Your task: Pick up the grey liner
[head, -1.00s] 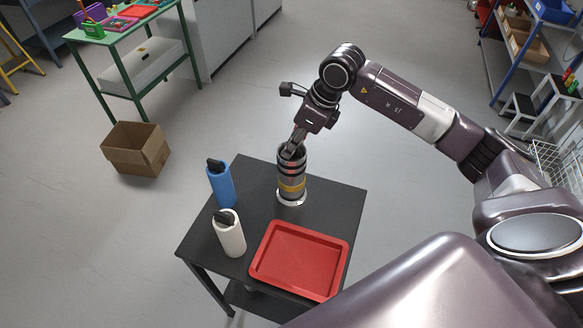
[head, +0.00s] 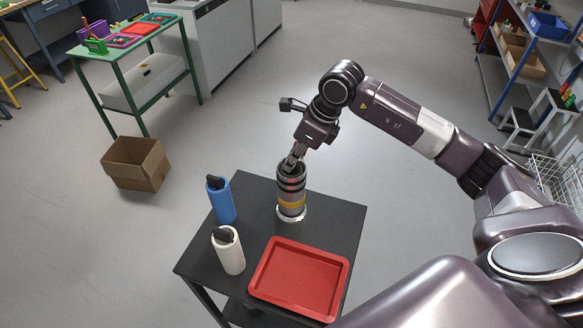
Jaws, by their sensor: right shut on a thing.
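A dark grey banded cylinder (head: 291,186) with a yellow band stands upright on a white ring base (head: 291,215) at the back of the black table. I take it for the grey liner, or for the part that holds it; I cannot tell the two apart. My right gripper (head: 291,163) comes down from above and is shut on the grey liner at the cylinder's open top. The fingertips are partly hidden in the mouth. My left gripper is out of view.
A blue tube (head: 221,201) and a white tube (head: 229,251), each with a black top piece, stand on the table's left side. An empty red tray (head: 299,279) lies at the front right. A cardboard box (head: 135,163) is on the floor at left.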

